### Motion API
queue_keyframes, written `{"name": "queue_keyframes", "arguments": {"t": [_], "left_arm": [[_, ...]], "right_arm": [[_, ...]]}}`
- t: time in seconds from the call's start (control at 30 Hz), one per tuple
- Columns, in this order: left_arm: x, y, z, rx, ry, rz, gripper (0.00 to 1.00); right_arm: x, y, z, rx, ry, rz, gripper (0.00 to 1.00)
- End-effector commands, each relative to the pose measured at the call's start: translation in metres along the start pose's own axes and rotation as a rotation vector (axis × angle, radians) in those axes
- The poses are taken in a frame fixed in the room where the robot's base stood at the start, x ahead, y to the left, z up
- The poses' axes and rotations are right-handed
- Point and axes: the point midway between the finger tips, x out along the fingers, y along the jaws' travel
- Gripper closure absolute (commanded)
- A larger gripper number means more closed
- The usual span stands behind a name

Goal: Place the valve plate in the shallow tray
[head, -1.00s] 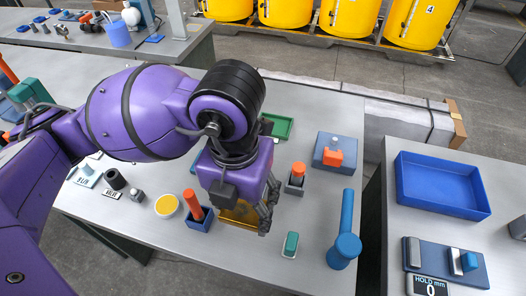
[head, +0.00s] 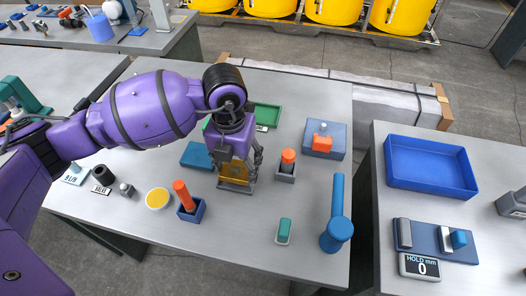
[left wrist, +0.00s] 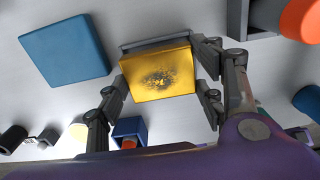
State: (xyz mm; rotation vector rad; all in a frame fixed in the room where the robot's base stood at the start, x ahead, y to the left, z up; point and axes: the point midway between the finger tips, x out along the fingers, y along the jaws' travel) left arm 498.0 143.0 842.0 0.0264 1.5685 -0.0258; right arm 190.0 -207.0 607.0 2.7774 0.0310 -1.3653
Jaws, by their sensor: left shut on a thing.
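My left gripper (head: 238,172) is shut on a yellow plate (head: 232,171), which I take to be the valve plate. In the left wrist view the plate (left wrist: 158,78) has a dark speckled patch on its face, and the fingers (left wrist: 165,88) grip its two sides. A low grey tray-like piece (head: 234,189) lies on the table right at the plate's lower end. Its grey rim also shows behind the plate in the wrist view (left wrist: 150,40). I cannot tell whether the plate touches it. My right gripper is not in view.
Close by are a blue flat block (head: 197,155), a green tray (head: 266,115), a grey box with an orange peg (head: 286,173) and a dark blue box (head: 191,214). A large blue tray (head: 430,188) is on the right table.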

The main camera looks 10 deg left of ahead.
Motion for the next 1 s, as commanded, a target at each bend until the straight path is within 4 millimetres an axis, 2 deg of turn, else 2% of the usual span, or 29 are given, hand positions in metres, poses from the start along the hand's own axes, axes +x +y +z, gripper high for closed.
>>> {"name": "queue_keyframes", "arguments": {"t": [0.03,0.1,0.5,0.53,0.63,0.67,1.0], "left_arm": [[0.011,0.0,-0.003,0.0,0.008,0.0,0.74],[0.018,0.0,-0.002,0.0,0.005,0.0,0.74],[0.024,0.0,-0.002,0.001,0.004,0.0,0.74],[0.024,0.0,-0.002,0.001,0.004,0.0,0.35],[0.023,0.0,-0.002,0.001,0.004,0.0,0.22],[0.023,0.0,-0.002,0.001,0.004,0.0,0.19],[0.022,0.0,-0.002,0.001,0.003,0.0,0.19]], "right_arm": [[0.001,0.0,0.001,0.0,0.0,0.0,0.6],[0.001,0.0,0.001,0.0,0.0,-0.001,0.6],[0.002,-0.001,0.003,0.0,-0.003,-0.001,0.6],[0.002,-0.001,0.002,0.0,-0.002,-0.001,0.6],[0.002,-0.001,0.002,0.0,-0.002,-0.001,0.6],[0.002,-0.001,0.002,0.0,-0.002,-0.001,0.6],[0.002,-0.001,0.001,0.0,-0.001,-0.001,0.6]]}}
